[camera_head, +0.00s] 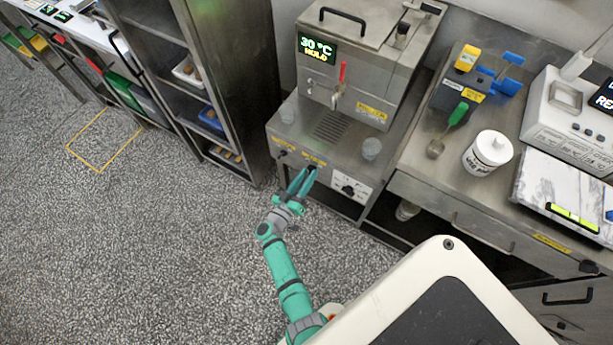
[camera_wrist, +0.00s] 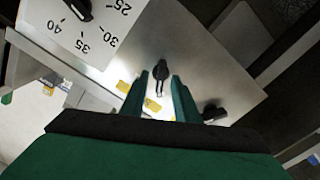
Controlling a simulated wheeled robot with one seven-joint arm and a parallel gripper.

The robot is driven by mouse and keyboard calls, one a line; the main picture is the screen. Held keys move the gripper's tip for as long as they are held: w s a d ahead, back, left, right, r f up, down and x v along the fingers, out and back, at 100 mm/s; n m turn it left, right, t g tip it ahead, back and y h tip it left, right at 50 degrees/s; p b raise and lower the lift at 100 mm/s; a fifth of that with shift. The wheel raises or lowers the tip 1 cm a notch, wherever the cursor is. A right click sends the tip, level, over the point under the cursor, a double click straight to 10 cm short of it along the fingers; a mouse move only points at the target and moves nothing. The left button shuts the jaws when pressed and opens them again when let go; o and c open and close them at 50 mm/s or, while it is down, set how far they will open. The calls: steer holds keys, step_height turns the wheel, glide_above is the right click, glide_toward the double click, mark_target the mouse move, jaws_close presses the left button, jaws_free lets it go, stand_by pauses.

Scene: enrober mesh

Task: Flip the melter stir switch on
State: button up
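The melter (camera_head: 352,75) is a steel box with a display reading 30 °C HOLD. It stands on a steel base whose front panel carries small black switches and a dial (camera_head: 348,190). My gripper (camera_head: 308,172) is in front of this panel, left of the dial. In the wrist view, its two green fingers are apart, with a black toggle switch (camera_wrist: 160,70) showing between their tips. Contact cannot be told. A second black switch (camera_wrist: 213,112) is to the right. Yellow labels (camera_wrist: 125,87) are unreadable, so I cannot tell which is the stir switch.
A red-handled tap (camera_head: 342,72) is on the melter's front, above a drain grille. A clear cup (camera_head: 371,148) stands on the base's right side. A white tub (camera_head: 487,153) is on the right counter. A steel rack (camera_head: 232,70) stands left. The floor at left is clear.

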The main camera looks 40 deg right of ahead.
jaws_close()
steer(key=shift+w, duration=0.15)
steer(key=shift+s+d+m, duration=0.1)
steer(key=shift+s+m, duration=0.05)
steer(key=shift+m, duration=2.8)
steer(key=shift+s+m, duration=0.15)
steer(key=shift+m, duration=2.8)
jaws_free()
steer(key=v, duration=1)
steer(key=shift+s+a, duration=0.2)
steer(key=shift+a, duration=0.15)
